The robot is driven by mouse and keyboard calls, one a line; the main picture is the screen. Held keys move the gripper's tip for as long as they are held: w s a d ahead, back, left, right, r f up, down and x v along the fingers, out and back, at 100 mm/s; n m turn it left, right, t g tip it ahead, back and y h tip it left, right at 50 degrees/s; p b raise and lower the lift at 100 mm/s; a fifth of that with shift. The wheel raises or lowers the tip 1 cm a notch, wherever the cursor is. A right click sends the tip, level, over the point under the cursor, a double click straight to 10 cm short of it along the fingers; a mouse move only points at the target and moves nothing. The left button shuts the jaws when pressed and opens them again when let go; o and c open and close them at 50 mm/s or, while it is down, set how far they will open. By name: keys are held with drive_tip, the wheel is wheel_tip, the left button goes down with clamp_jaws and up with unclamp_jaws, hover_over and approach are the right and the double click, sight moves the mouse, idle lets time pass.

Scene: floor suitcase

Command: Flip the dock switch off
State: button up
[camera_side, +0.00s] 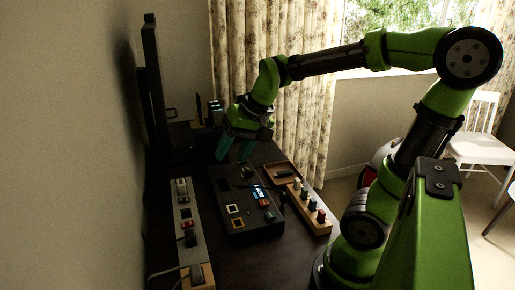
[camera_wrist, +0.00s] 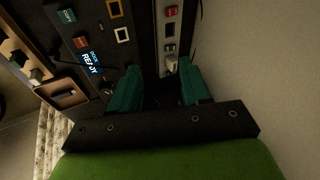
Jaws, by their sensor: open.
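The black control panel (camera_side: 246,224) lies on the dark desk, with a lit blue display (camera_side: 258,193); in the wrist view the display (camera_wrist: 91,62) shows "READY" under a smaller word. Beside it are a red button (camera_wrist: 80,42) and a green button (camera_wrist: 67,15). I cannot tell which control is the dock switch; a small knob or lever (camera_wrist: 106,88) by the left finger is too dark to make out. My gripper (camera_side: 234,151) is open and empty above the panel's far end; in the wrist view its teal fingers (camera_wrist: 159,88) partly hide the panel.
A grey power strip (camera_side: 186,226) with a red switch (camera_wrist: 172,11) and plugs runs along the panel's left side. A wooden peg block (camera_side: 310,212) and a wooden tray (camera_side: 281,174) lie to its right. A monitor (camera_side: 152,75) and a wall bound the left.

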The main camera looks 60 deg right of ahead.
drive_tip(key=w+d+f+m+g, duration=0.1)
drive_tip(key=w+d+m+g, duration=0.1)
drive_tip(key=w+d+m, duration=0.5)
drive_tip(key=w+d+f+m+g+h, duration=0.1)
drive_tip(key=w+d+m, duration=0.1)
drive_tip(key=d+m, duration=0.6)
drive_tip(key=w+d+f+m+g, duration=0.15)
drive_tip(key=w+d+m, duration=0.3)
drive_tip(key=d, duration=0.55)
drive_tip(key=shift+g, duration=0.35)
drive_tip(key=f, duration=1.6)
drive_tip(key=shift+w+d, duration=0.2)
drive_tip(key=shift+w, duration=0.15)
